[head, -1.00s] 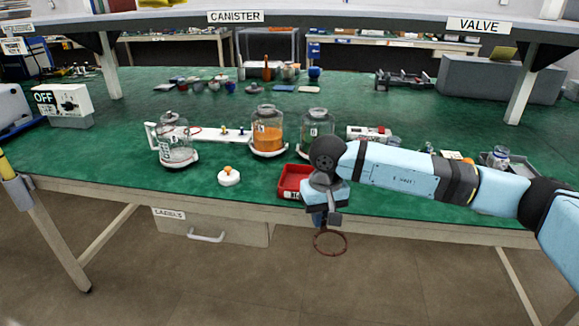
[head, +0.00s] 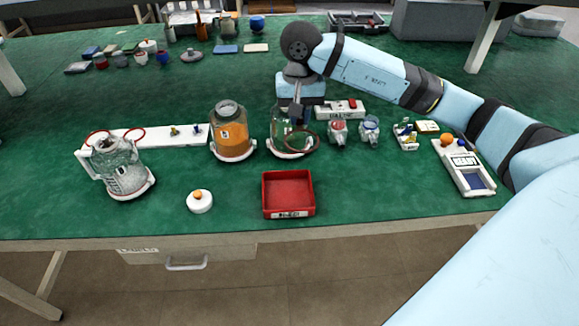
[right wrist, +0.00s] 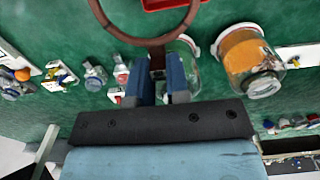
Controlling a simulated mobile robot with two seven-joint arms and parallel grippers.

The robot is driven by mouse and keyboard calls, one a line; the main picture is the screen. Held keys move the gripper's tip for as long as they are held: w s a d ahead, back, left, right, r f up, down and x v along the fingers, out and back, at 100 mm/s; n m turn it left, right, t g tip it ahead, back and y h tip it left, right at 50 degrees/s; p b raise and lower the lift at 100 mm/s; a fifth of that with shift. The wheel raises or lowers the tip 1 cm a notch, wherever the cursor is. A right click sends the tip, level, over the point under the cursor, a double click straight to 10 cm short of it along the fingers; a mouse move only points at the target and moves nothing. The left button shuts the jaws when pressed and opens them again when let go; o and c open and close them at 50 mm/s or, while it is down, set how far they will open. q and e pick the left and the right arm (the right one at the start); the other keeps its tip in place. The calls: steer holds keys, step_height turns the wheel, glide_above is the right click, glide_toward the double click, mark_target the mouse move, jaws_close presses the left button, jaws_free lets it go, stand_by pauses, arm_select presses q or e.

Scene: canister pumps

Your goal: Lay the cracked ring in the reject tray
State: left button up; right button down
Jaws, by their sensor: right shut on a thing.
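My right gripper (head: 297,113) is shut on a brown-red ring (head: 318,143) and holds it in front of a clear glass jar (head: 276,130). In the right wrist view the ring (right wrist: 150,41) sticks out beyond the blue fingers (right wrist: 166,80). I cannot make out a crack in it. The red reject tray (head: 288,191) stands near the table's front edge, empty, nearer the edge than the ring. Part of the tray's red rim (right wrist: 172,4) shows at the top of the right wrist view. My left gripper is out of view.
A jar of orange contents (head: 231,135) stands left of the clear jar. Farther left are a tilted clear canister (head: 122,170) and two red rings on a white board (head: 165,136). A white knobbed lid (head: 199,202) lies left of the tray. Small parts stand at right.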

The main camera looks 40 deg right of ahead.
step_height(320, 180, down, 17)
steer(key=shift+r+b, duration=0.2)
steer(key=shift+b, duration=0.1)
steer(key=shift+f+b, duration=0.25)
steer(key=shift+b, duration=0.05)
steer(key=c, duration=1.1)
jaws_free()
steer(key=shift+r+p, duration=0.45)
steer(key=shift+r, duration=0.1)
step_height(320, 180, up, 12)
steer(key=shift+f, duration=0.25)
